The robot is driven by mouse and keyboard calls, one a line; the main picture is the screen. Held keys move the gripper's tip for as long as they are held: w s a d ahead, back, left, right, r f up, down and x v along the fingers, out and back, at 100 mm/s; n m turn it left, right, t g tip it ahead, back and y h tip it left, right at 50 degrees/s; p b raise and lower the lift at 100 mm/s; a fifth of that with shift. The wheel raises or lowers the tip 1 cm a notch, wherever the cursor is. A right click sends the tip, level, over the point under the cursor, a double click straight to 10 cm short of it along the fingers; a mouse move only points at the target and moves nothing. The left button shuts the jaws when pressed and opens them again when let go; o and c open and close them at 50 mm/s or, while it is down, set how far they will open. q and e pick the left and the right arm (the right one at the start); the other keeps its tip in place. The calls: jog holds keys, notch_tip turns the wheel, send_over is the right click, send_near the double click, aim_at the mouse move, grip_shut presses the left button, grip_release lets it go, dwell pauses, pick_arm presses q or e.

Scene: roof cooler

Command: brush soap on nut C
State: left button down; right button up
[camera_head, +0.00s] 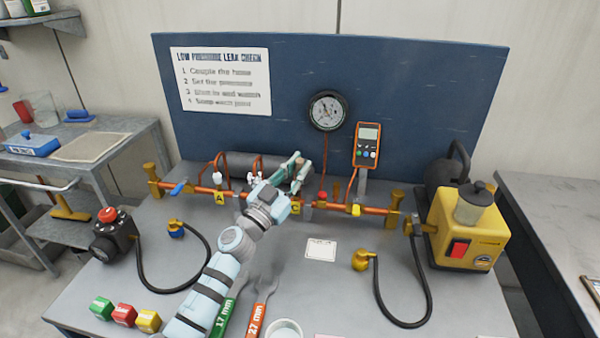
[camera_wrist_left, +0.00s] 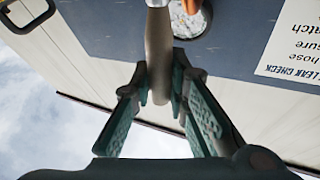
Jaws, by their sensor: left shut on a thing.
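A copper pipe (camera_head: 375,210) runs across the bench in front of the blue panel. The yellow tag C (camera_head: 295,209) hangs at its middle, and nut C beside it is partly hidden by my arm. My left gripper (camera_head: 292,166) is just above and behind tag C in the head view. In the left wrist view, the gripper (camera_wrist_left: 160,95) is shut on the tan brush handle (camera_wrist_left: 158,50), with a grey metal part at the top edge. The bristles are out of that view, so I cannot tell whether they touch the nut. My right gripper is not in view.
A pale cup (camera_head: 285,328) stands at the front, near the green and orange wrenches (camera_head: 262,300). Coloured blocks (camera_head: 124,314) lie front left. A yellow pump (camera_head: 468,230) and black hose are right. A gauge (camera_head: 328,110) and orange meter (camera_head: 367,145) are behind.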

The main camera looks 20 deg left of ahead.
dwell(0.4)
pick_arm(q)
jog(key=s+d+r+p, duration=0.1)
jog(key=s+r+p, duration=0.4)
jog(key=p, duration=0.2)
jog(key=shift+w+d, duration=0.1)
